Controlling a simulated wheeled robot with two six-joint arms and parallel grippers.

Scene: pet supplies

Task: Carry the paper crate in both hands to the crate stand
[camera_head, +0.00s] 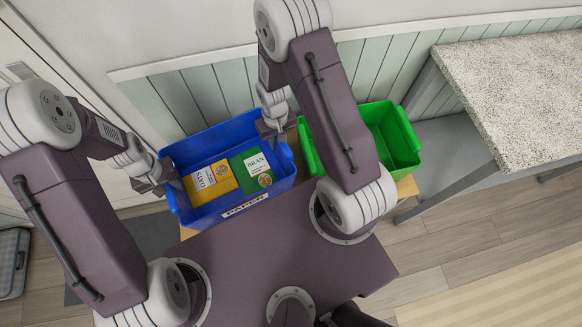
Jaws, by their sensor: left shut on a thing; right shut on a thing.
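The blue paper crate (205,139), labelled PAPER on its near side, is in front of me at the wall side. It holds a yellow OATS box (211,181) and a green BRAN box (252,172). My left gripper (172,184) is shut on the crate's left end. My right gripper (277,132) is shut on its right end. I cannot tell whether the crate is lifted or resting on the wooden surface (406,187) that shows beneath the crates. I cannot identify the crate stand with certainty.
A green crate (401,138) stands just right of the blue one, partly hidden by my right arm. A speckled counter (510,95) is at the right. A grey case (12,262) lies at the far left. Floor and a striped rug (500,285) are clear at lower right.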

